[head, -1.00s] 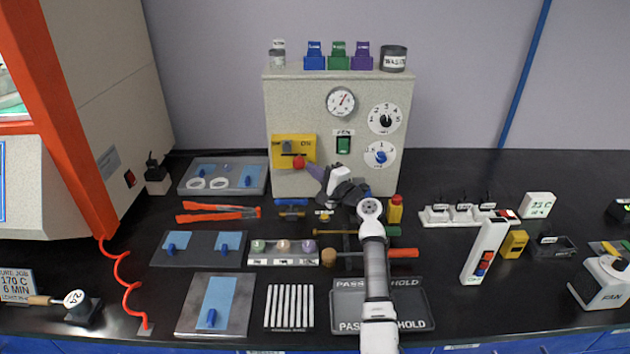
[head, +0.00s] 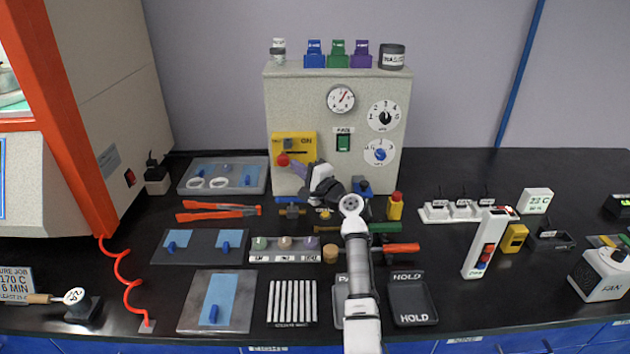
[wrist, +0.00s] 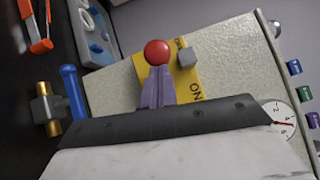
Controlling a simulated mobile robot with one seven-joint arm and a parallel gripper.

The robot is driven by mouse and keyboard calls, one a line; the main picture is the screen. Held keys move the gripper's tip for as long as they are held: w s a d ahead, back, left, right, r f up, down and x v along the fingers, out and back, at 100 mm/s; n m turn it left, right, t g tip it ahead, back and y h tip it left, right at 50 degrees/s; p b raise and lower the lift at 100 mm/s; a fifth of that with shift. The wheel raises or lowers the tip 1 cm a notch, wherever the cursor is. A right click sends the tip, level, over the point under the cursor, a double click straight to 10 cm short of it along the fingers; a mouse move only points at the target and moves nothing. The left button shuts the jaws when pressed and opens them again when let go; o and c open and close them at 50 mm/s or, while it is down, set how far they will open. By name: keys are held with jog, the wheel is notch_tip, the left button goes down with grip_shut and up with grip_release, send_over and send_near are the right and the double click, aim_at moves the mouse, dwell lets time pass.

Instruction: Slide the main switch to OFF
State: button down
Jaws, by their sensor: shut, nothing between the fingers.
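The main switch is a yellow plate (head: 307,151) at the lower left of the grey panel box, marked OFF at its left and ON at its right. Its red ball knob (head: 283,159) is near the left, OFF end, with dark slot showing to its right. A small grey block (head: 288,144) sits on the plate just above the knob. My gripper (head: 295,166) is shut and empty, its purple fingertips just right of the knob. In the wrist view the knob (wrist: 157,53) is right at the fingertips (wrist: 156,72); whether they touch is unclear.
A grey tray (head: 194,174) lies to the left.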

jog(key=b+v, duration=0.3)
jog(key=v, duration=1)
jog(key=shift+d, duration=0.25)
jog(key=shift+s, duration=0.1)
